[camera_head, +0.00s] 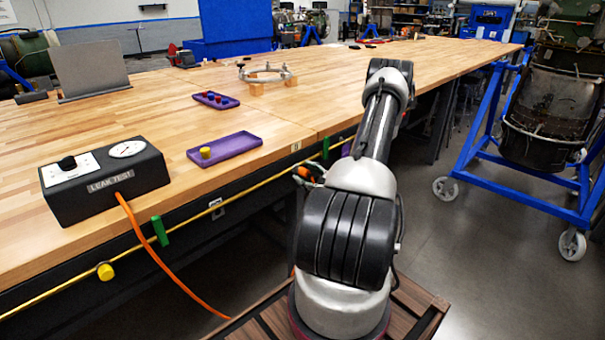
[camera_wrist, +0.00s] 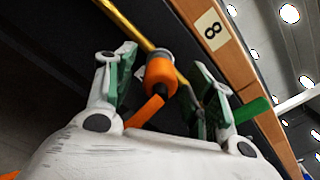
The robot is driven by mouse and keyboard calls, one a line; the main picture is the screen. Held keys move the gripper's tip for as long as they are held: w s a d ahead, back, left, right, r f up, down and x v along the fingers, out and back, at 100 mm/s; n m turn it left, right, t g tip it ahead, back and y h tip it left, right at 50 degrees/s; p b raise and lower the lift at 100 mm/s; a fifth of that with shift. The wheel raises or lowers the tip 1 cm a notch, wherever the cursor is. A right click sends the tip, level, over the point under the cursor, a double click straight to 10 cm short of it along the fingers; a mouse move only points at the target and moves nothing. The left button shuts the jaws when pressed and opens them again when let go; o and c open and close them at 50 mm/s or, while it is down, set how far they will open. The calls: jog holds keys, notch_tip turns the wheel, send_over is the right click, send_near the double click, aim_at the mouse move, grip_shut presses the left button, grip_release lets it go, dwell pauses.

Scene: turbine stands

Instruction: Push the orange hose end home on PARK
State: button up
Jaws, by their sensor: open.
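The orange hose end (camera_wrist: 162,72) shows in the wrist view between the two fingers of my gripper (camera_wrist: 165,62). A grey collar (camera_wrist: 157,54) sits at its far end, by the yellow line; I cannot tell how far the hose end is seated. The orange hose bends away from its near end. My gripper is open, with green-padded fingers apart on either side and a visible gap to the hose end. In the head view the gripper (camera_head: 312,172) is small and partly hidden by my arm at the bench edge. No PARK label is readable.
A tag (camera_wrist: 212,30) marks the bench edge. A green clip (camera_wrist: 249,111) lies beyond the right finger. The leak test box (camera_head: 105,182), with an orange hose (camera_head: 150,250) hanging from it, and purple trays (camera_head: 225,146) stand on the wooden bench (camera_head: 150,120). A blue stand (camera_head: 500,180) is at right.

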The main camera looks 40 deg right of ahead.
aim_at(309, 175)
jog(key=shift+c, duration=0.2)
grip_shut()
jog(key=shift+s, duration=0.75)
jog(key=shift+s+d, duration=0.15)
jog(key=shift+s, duration=1.2)
jog(key=shift+s+d, duration=0.1)
